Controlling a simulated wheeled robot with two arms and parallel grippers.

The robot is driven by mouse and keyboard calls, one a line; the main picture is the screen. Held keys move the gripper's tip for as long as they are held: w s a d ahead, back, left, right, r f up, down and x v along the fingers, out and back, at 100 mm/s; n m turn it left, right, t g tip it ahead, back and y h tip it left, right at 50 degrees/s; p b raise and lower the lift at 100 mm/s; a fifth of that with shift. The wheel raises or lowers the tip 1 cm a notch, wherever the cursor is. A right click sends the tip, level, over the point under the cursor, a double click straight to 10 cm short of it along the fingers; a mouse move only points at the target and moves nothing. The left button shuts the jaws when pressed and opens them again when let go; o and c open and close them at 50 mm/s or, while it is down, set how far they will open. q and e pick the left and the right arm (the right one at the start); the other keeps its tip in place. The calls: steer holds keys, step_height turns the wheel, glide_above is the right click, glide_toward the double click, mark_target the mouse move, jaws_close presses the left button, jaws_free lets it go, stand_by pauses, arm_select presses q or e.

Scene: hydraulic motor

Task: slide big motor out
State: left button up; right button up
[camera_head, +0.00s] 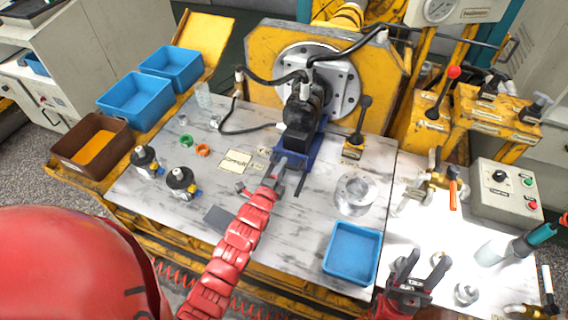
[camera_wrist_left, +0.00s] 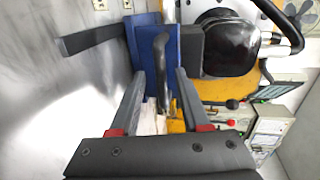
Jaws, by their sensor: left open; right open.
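The big black motor (camera_head: 302,112) sits on a blue sliding cradle (camera_head: 311,144) against a round silver flange plate (camera_head: 343,85) on the yellow frame. In the left wrist view the motor (camera_wrist_left: 228,48) is at the upper right and the cradle (camera_wrist_left: 148,48) is left of it. My left gripper (camera_head: 282,170) is at the cradle's front. In the left wrist view my left gripper (camera_wrist_left: 161,72) is open, its fingers on either side of a dark upright handle (camera_wrist_left: 170,65). Contact cannot be told. My right gripper (camera_head: 422,264) is open and empty above the right table.
Two small black motors (camera_head: 181,180) stand on the left of the table. A blue tray (camera_head: 351,253) and a silver ring (camera_head: 355,194) lie to the right. Black hoses (camera_head: 346,53) run to the motor. A red-knobbed lever (camera_head: 440,96) stands at right.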

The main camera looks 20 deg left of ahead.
arm_select(q)
steer(key=shift+w, duration=0.55)
steer(key=shift+w+f, duration=0.2)
steer(key=shift+w, duration=0.25)
steer(key=shift+c, duration=0.4)
jaws_close()
steer(key=shift+s, duration=0.1)
stand_by(0.4)
